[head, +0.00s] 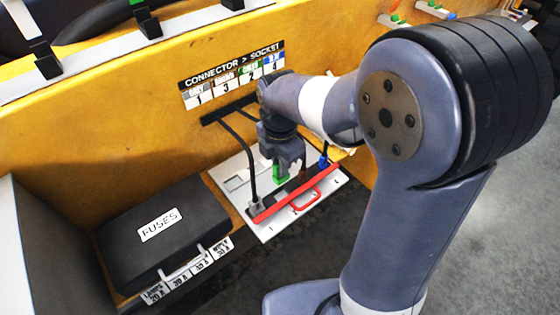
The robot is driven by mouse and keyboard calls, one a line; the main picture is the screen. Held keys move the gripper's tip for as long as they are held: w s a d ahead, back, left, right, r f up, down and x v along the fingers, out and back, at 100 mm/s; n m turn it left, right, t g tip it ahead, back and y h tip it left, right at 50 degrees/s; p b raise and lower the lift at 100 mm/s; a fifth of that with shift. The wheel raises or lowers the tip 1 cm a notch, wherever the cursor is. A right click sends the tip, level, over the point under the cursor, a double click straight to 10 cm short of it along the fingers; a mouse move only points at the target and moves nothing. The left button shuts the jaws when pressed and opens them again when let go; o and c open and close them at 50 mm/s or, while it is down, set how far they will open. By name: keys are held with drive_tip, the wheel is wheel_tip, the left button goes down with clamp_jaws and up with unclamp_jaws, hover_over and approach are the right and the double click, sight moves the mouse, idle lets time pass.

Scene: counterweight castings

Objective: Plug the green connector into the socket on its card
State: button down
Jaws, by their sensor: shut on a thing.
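My gripper (285,166) points down over the white socket panel (243,164) and is shut on the green connector (279,177). The connector shows just below the fingers, close behind the red bar; I cannot tell whether it touches the panel. The card (232,77) on the yellow wall reads "CONNECTOR > SOCKET", with numbers 1, 3, 2, 4 under coloured labels; 2 appears under the green one. The panel's front edge has small number marks, mostly too small to read. Socket openings near the connector are hidden by the gripper and bar.
A red bar with a handle (305,201) lies across the panel. A grey connector (255,207) with a black cable stands at its left end, a blue connector (323,161) at its right, a brown one (302,173) between. A black fuse box (160,247) stands left.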

sight(280, 178)
drive_tip(key=shift+f+b, duration=2)
drive_tip(key=shift+f, duration=0.9)
drive_tip(key=shift+f+b, duration=0.85)
drive_tip(key=shift+f, duration=0.55)
drive_tip(key=c, duration=1.3)
unclamp_jaws()
wheel_tip(280, 178, up, 11)
drive_tip(key=shift+f, duration=0.1)
wheel_tip(280, 178, down, 11)
drive_tip(key=shift+r, duration=0.2)
drive_tip(key=shift+r+p, duration=0.45)
drive_tip(key=shift+r, duration=0.05)
